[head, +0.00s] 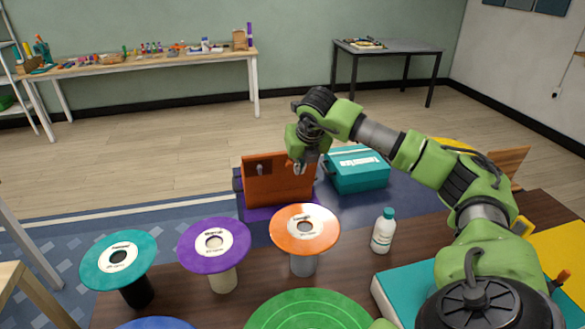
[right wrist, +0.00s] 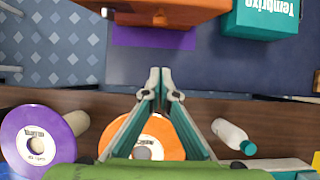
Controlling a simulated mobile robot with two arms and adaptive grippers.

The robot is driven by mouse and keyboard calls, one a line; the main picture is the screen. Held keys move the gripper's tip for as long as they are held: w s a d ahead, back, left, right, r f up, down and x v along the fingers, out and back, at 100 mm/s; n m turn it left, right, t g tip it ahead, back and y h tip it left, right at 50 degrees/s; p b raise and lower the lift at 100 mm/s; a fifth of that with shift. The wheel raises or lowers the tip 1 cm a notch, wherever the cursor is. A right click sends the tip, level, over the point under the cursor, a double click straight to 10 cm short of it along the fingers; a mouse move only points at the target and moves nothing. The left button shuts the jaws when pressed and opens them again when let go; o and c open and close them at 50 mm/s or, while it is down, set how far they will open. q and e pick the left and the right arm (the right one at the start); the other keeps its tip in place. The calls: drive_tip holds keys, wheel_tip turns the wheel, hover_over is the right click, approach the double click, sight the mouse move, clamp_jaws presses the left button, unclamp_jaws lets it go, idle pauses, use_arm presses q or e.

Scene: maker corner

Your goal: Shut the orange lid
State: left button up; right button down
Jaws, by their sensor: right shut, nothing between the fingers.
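An orange panel with small latch-like parts, which looks like the orange lid (head: 262,188), stands upright beyond the table in the head view. A purple part (head: 262,214) shows below it. In the right wrist view the orange piece (right wrist: 190,8) is at the top edge, cut off, with a purple strip (right wrist: 152,38) under it. My right gripper (head: 298,169) is shut and empty, in front of the panel's upper right in the head view. In the right wrist view its fingertips (right wrist: 160,85) meet below the orange piece, apart from it in the picture. My left gripper is not in view.
A teal case (head: 357,171) stands right of the orange panel. On the dark table (head: 350,262) are spools with teal (head: 90,262), purple (head: 190,248) and orange (head: 290,232) discs, a green disc (head: 310,312) and a white bottle (head: 381,238). Open floor lies behind.

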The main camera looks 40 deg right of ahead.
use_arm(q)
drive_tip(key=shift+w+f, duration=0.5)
use_arm(e)
drive_tip(key=w+d+f, duration=0.3)
drive_tip(key=w+f, duration=0.2)
drive_tip(key=w, duration=0.1)
drive_tip(key=shift+w+d, duration=0.2)
drive_tip(key=shift+d, duration=0.05)
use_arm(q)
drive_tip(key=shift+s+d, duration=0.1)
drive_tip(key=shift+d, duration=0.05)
use_arm(e)
drive_tip(key=shift+r, duration=0.2)
